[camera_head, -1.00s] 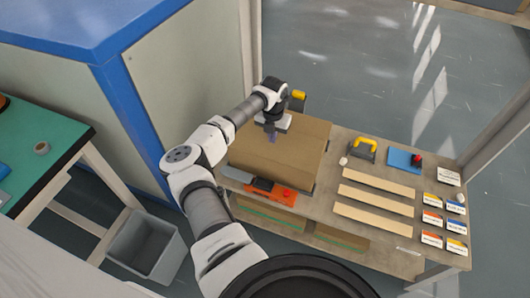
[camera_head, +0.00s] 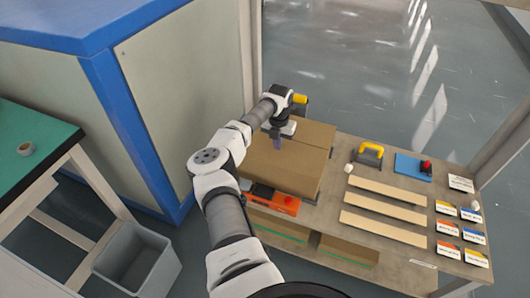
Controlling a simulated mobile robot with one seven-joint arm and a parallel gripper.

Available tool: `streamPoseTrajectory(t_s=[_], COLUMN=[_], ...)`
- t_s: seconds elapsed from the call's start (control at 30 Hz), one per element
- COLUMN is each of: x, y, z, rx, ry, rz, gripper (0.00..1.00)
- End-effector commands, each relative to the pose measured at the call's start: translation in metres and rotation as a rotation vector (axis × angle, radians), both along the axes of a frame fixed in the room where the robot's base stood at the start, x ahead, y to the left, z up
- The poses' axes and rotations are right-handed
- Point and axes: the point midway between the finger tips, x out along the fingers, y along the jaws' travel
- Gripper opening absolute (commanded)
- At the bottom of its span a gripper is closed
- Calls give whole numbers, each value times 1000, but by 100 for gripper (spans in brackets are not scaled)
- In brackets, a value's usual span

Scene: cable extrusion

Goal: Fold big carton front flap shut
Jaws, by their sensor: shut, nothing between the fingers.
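The big carton (camera_head: 285,165) is a brown cardboard box on the workbench, and its top looks mostly covered by flat flaps with a seam across it. I cannot tell for sure which panel is the front flap. My gripper (camera_head: 278,143) points down over the top of the carton, close to its surface, near the seam. Its fingers are shut and hold nothing. Whether the fingertips touch the cardboard is too small to tell. My arm hides part of the carton's left side.
An orange and grey tool (camera_head: 277,199) lies along the carton's near side. Three wooden strips (camera_head: 388,188) lie to the right. A grey bin (camera_head: 135,265) stands at the lower left.

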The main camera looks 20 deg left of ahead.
Motion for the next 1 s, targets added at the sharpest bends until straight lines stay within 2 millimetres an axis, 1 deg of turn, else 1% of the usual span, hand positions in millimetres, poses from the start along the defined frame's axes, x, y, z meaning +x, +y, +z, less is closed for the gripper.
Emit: streamPoseTrajectory(t_s=[0.03,0.1,0.37,0.47,0.57,1.0], x=[-4,-5,-5,-5,-5,-4], y=[-1,-1,0,0,0,0], z=[-14,-16,-17,-12,-1,68], rx=[0,0,1,1,1,1], ry=[12,13,14,13,13,9], rz=[0,0,1,2,2,0], gripper=[0,0,0,0,0,0])
